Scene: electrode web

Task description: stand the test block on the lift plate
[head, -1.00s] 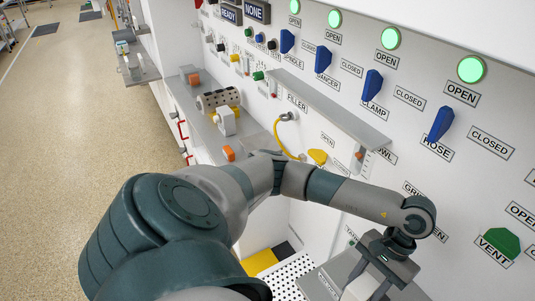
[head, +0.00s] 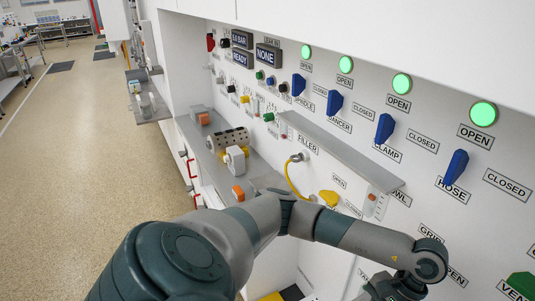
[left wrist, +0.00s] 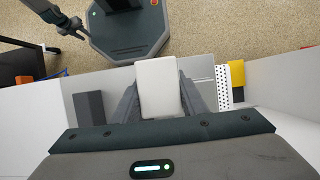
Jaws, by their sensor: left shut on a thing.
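My left gripper (head: 398,288) is at the bottom right of the head view, in front of the white panel. In the left wrist view its two dark fingers are shut on a pale grey block (left wrist: 158,88), taken to be the test block. The block is held between the fingers. In the head view the block is below the frame edge. I cannot identify the lift plate for certain in either current view. A grey limb, likely my right arm (left wrist: 48,14), shows at the top left of the left wrist view; its gripper's jaws are too small to read.
The white panel carries blue handles (head: 384,128), green lamps (head: 402,83) and a narrow grey shelf (head: 340,150). A perforated white plate (left wrist: 223,85) and a dark grey block (left wrist: 89,108) flank the held block.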

